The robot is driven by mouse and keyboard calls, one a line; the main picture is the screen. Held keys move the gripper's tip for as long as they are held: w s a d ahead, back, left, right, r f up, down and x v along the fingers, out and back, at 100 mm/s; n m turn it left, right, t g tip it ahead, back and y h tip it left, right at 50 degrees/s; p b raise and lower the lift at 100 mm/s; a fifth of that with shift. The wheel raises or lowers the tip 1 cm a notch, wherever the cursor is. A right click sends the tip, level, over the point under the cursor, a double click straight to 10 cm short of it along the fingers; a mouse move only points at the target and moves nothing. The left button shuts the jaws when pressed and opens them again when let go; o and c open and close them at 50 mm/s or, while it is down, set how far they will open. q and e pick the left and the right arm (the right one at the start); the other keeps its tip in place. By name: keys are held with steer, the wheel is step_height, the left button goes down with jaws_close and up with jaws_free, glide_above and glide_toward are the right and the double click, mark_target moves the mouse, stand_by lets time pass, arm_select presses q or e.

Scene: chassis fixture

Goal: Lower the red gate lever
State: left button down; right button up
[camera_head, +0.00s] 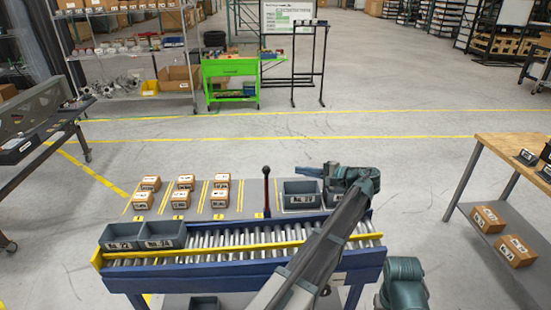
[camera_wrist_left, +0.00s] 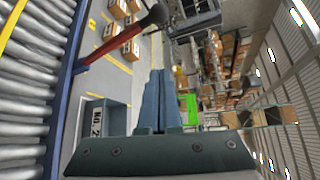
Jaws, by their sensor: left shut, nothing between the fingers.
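The red gate lever (camera_head: 266,195) stands upright at the far side of the roller conveyor (camera_head: 215,258), with a dark ball knob on top. In the left wrist view the lever (camera_wrist_left: 108,48) slants across the upper left, its knob near the top edge. My left gripper (camera_head: 302,168) is to the right of the lever, at about knob height in the picture, pointing left. Its fingers (camera_wrist_left: 160,75) are together with nothing between them. The gripper appears apart from the lever. My right gripper is not in view.
Two grey bins (camera_head: 143,237) sit at the conveyor's left end. Another grey bin (camera_head: 301,194) stands behind the conveyor, below my left gripper; it also shows in the wrist view (camera_wrist_left: 103,118). Several small cartons (camera_head: 183,200) are left of the lever. A wooden table (camera_head: 520,160) is at right.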

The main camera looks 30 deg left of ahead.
arm_select(q)
steer(key=shift+a+r, duration=0.1)
steer(key=shift+r, duration=0.15)
steer(key=shift+w+a, duration=0.1)
steer(key=s+b+x, duration=0.1)
steer(key=b+x, duration=0.1)
steer(key=x, duration=0.8)
steer(key=s, duration=0.1)
steer(key=s+d+r+p, duration=0.1)
steer(key=shift+s+r, duration=0.1)
steer(key=shift+s, duration=0.2)
